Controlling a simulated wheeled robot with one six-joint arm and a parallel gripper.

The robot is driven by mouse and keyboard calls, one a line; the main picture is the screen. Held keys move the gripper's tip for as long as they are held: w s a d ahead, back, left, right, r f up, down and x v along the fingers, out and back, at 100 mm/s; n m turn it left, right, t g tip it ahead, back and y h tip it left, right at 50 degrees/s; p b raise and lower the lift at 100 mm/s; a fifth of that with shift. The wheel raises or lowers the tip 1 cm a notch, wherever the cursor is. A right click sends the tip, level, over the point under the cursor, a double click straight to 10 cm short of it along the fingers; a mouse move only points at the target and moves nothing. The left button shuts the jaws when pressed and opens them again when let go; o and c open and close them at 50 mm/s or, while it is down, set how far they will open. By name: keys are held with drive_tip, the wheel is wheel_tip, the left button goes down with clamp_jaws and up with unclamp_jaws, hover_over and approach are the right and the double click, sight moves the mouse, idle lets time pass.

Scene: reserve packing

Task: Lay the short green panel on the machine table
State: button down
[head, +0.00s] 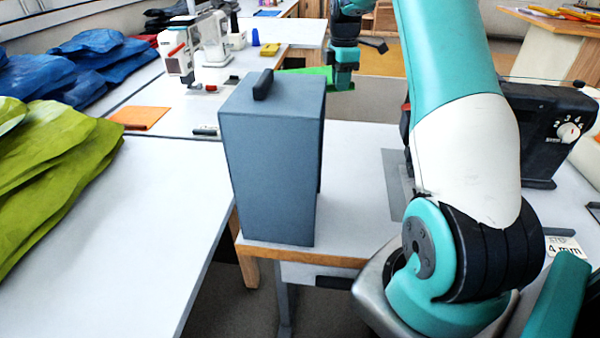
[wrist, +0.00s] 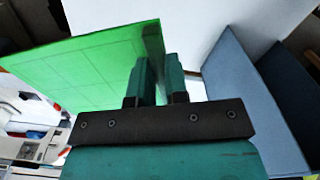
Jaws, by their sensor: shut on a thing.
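My gripper (head: 343,78) is beyond the blue-grey box, shut on the short green panel (head: 306,71). In the wrist view the panel (wrist: 85,65) sticks out to the left from between the fingers (wrist: 160,78), held by its edge. In the head view the box hides part of the panel. A white sewing machine (head: 205,45) stands on a white table (head: 178,108) at the back left. Whether the panel touches any surface cannot be told.
The tall blue-grey box (head: 268,170) stands on a nearer white table (head: 350,165), close to my gripper; it fills the right of the wrist view (wrist: 245,95). An orange piece (head: 140,117) lies at left. A black machine (head: 535,120) stands at right.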

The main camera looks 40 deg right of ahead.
sight(334, 154)
wheel_tip(334, 154, down, 21)
drive_tip(key=shift+r+p, duration=0.1)
drive_tip(key=shift+p, duration=0.65)
drive_tip(key=c, duration=1.6)
unclamp_jaws()
drive_tip(key=shift+f, duration=0.2)
drive_tip(key=o, duration=0.5)
wheel_tip(334, 154, up, 12)
drive_tip(key=shift+r+b, duration=0.15)
drive_tip(key=shift+b, duration=0.35)
